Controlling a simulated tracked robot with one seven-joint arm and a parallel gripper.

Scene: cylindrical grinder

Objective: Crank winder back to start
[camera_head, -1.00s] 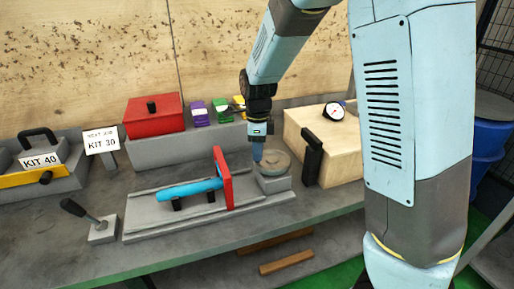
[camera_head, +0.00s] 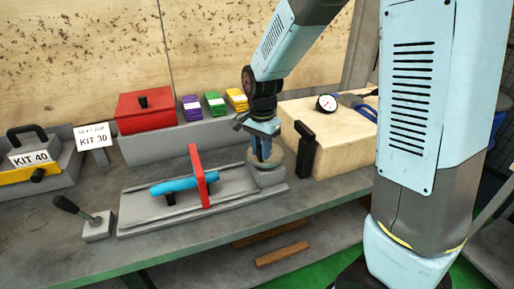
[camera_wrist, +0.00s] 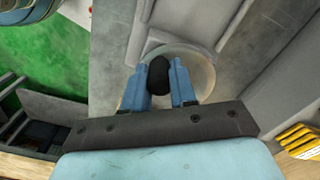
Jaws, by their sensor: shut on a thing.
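The winder is a round grey wheel (camera_head: 262,163) on a block at the right end of a grey slide bed (camera_head: 135,226). In the wrist view its pale rim (camera_wrist: 206,68) shows around my fingers. A black knob (camera_wrist: 158,76) sits between the two blue fingers of my gripper (camera_wrist: 160,88), which is shut on it. In the head view my gripper (camera_head: 262,148) points down over the wheel and hides the knob. A red upright plate (camera_head: 197,172) stands on the bed around a blue bar (camera_head: 172,186), nearer the bar's right end.
A wooden box (camera_head: 345,150) with a black upright handle (camera_head: 305,150) and a dial gauge (camera_head: 327,102) stands close right. A grey ledge behind holds a red box (camera_head: 147,112) and coloured packs (camera_head: 214,102). A lever (camera_head: 78,212) is front left.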

